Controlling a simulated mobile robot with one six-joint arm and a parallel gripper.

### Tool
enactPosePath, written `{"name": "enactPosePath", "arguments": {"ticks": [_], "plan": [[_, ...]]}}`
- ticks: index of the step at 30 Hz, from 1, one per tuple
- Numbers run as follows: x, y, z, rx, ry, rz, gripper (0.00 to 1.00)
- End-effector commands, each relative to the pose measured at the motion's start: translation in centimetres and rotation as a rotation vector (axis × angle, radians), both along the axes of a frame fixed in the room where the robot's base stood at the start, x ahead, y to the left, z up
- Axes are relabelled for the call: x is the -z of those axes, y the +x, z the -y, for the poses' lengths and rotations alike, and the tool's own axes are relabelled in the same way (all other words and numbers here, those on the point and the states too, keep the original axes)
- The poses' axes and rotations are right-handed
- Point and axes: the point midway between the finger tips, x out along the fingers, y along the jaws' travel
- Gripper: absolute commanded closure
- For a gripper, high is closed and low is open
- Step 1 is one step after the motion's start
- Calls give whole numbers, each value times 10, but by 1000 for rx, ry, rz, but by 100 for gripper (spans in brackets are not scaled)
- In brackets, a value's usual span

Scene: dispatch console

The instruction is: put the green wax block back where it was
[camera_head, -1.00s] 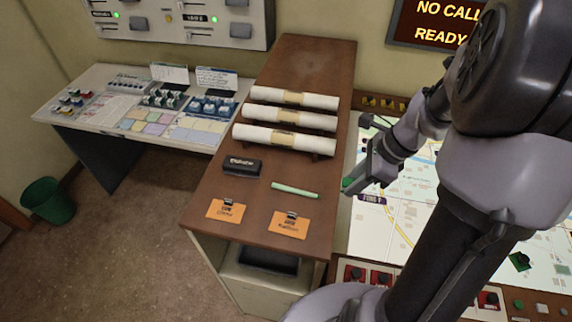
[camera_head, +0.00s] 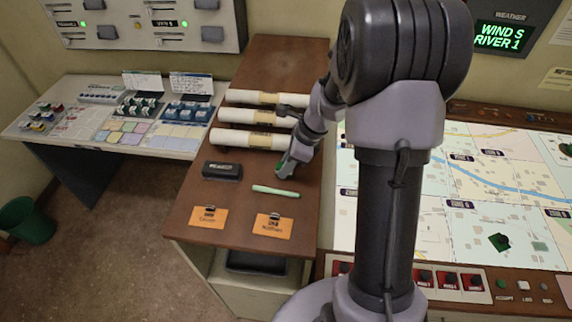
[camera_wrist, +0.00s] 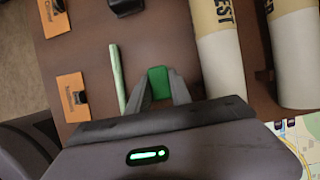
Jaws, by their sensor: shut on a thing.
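My gripper (camera_head: 287,168) is over the brown wooden cabinet top, in front of the paper rolls and to the right of the black eraser-like block. It is shut on the green wax block (camera_wrist: 158,80), which sits between the fingertips in the wrist view. In the head view a small green part of the block (camera_head: 281,171) shows at the fingertips. A pale green stick (camera_head: 276,191) lies on the top just nearer than the gripper; it also shows in the wrist view (camera_wrist: 117,75). I cannot tell whether the green block touches the wood.
Several white paper rolls (camera_head: 247,117) lie behind the gripper. The black block (camera_head: 222,171) and two orange clipped cards (camera_head: 272,226) lie nearby. The lit map table (camera_head: 464,190), with dark green pieces (camera_head: 499,242), is to the right. Bare wood lies around the fingertips.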

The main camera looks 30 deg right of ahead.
Motion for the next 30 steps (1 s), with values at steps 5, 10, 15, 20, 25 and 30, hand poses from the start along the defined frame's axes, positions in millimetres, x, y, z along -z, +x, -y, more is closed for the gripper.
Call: {"name": "enactPosePath", "arguments": {"ticks": [5,10,15,20,25,30], "plan": [[4,0,0,0,0,0,68],[3,0,0,0,0,0,53],[3,0,0,0,0,0,53],[-15,-2,5,3,-1,5,53],[-61,-13,21,4,-1,4,53],[-97,-22,34,1,-2,2,53]]}}
